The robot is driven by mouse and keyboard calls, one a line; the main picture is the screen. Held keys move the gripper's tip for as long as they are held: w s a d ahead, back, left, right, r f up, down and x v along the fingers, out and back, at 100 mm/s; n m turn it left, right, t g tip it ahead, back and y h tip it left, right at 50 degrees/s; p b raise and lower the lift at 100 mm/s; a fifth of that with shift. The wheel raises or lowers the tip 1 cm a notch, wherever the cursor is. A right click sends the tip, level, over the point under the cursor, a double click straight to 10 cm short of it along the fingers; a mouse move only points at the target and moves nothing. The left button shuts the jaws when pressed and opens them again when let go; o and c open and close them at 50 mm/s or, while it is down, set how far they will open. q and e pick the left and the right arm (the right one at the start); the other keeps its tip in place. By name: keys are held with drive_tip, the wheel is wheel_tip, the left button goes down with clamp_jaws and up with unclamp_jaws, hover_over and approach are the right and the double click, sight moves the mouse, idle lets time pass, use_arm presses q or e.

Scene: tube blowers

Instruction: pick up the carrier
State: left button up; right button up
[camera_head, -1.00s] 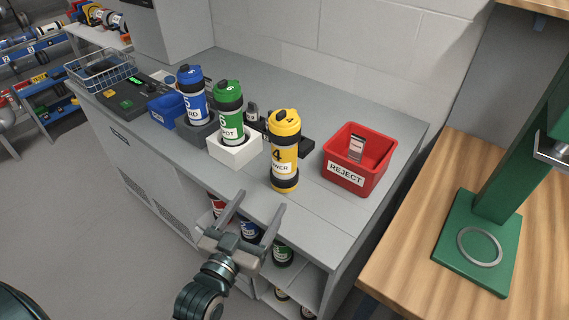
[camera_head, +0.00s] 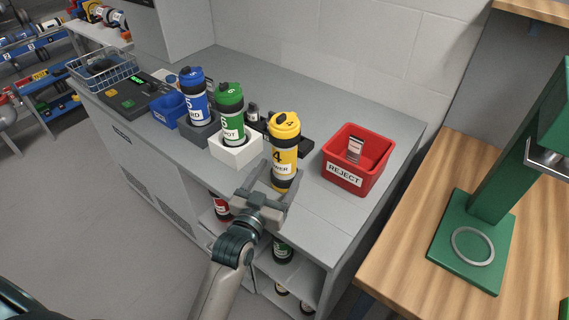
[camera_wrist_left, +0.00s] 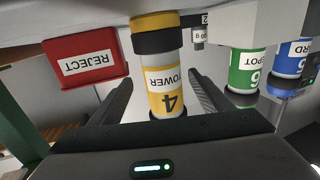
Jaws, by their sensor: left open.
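The yellow carrier (camera_head: 284,155), marked 4, stands upright near the front edge of the grey counter, with a yellow cap and black bands. My left gripper (camera_head: 275,178) is open, with its fingers reaching to either side of the carrier's lower part. In the left wrist view the carrier (camera_wrist_left: 165,80) stands between the two spread fingers, apart from both. Green (camera_head: 230,115) and blue (camera_head: 195,97) carriers stand in holders to its left. My right gripper is not in view.
A red REJECT bin (camera_head: 357,160) stands right of the yellow carrier. A white holder block (camera_head: 236,150) and a blue bin (camera_head: 168,110) are on the left. More carriers sit on shelves below the counter. A green stand (camera_head: 470,240) is on the wooden table.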

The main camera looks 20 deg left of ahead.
sight(280, 170)
use_arm(q)
drive_tip(key=shift+w, duration=0.1)
drive_tip(key=shift+w+p, duration=0.4)
drive_tip(key=shift+w, duration=0.2)
drive_tip(key=w, duration=0.1)
drive_tip(key=w+p, duration=0.1)
drive_tip(key=w, duration=0.1)
drive_tip(key=shift+f, duration=0.3)
drive_tip(key=shift+w+f, duration=0.1)
drive_tip(key=shift+w, duration=0.3)
drive_tip(key=c, duration=1.4)
drive_tip(key=shift+r+p, duration=0.2)
drive_tip(key=shift+p, duration=0.1)
drive_tip(key=shift+c, duration=0.2)
